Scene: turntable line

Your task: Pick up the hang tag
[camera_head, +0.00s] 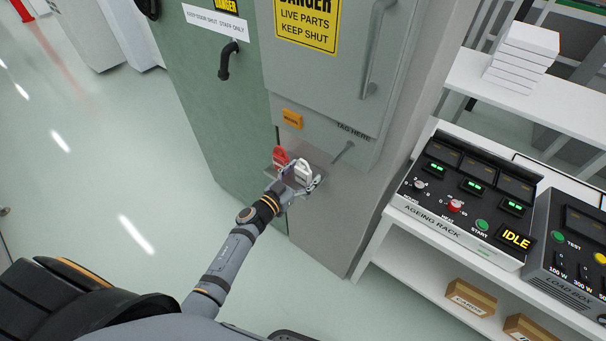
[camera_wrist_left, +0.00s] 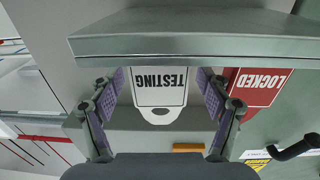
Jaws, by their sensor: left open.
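A white hang tag (camera_head: 302,170) stands on a small grey shelf (camera_wrist_left: 190,45) on the cabinet front. In the left wrist view this tag (camera_wrist_left: 160,88) shows upside down and reads TESTING. A red tag (camera_head: 280,157) stands beside it; in the left wrist view the red tag (camera_wrist_left: 258,86) reads LOCKED. My left gripper (camera_head: 302,182) is open at the white tag. In the left wrist view its two fingers (camera_wrist_left: 160,98) stand either side of the white tag, with gaps visible. The right finger partly covers the red tag. My right gripper is out of view.
The grey cabinet (camera_head: 335,75) has an orange label (camera_head: 291,118), a small rod (camera_head: 343,152) under "TAG HERE", and a large handle (camera_head: 375,50). A green door (camera_head: 205,110) is at left. A white bench with the ageing rack (camera_head: 465,200) stands at right.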

